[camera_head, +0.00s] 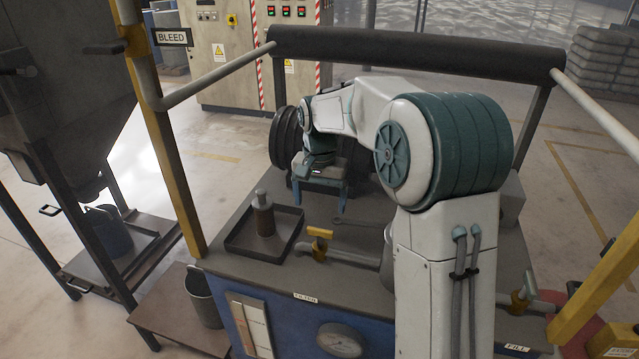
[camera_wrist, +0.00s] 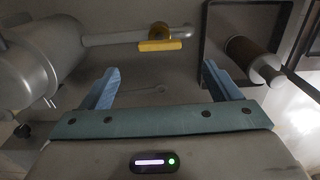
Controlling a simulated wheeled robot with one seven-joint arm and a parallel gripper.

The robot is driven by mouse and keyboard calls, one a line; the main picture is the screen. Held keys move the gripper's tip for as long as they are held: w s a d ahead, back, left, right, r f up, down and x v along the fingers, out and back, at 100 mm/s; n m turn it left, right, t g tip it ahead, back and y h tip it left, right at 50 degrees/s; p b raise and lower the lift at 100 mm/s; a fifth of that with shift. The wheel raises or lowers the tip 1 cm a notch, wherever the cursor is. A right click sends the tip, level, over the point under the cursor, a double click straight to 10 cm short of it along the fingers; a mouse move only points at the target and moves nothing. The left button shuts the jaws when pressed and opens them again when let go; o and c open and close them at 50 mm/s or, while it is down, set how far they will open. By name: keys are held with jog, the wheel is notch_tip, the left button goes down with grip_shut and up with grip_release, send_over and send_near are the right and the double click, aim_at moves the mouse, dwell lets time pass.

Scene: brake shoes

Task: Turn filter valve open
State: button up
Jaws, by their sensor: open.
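The filter valve has a yellow handle (camera_head: 320,232) on a grey pipe (camera_head: 350,252) on top of the blue machine, above the label that seems to read FILTER (camera_head: 305,298). In the wrist view the yellow handle (camera_wrist: 160,45) lies crosswise beyond the fingertips, near the middle top. My gripper (camera_head: 319,200) is open and empty, above the machine top and behind the handle in the head view. In the wrist view its two blue fingers (camera_wrist: 160,72) stand wide apart, with nothing between them. The handle is apart from both fingers.
A dark square tray (camera_head: 240,245) with a brown cylinder (camera_head: 263,216) stands left of the valve. A grey cylindrical body (camera_wrist: 38,62) joins the pipe. A black padded bar (camera_head: 420,52) crosses behind my arm. A second yellow valve (camera_head: 519,300) is near the FILL label (camera_head: 517,348).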

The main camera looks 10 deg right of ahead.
jog(key=shift+r, duration=2.75)
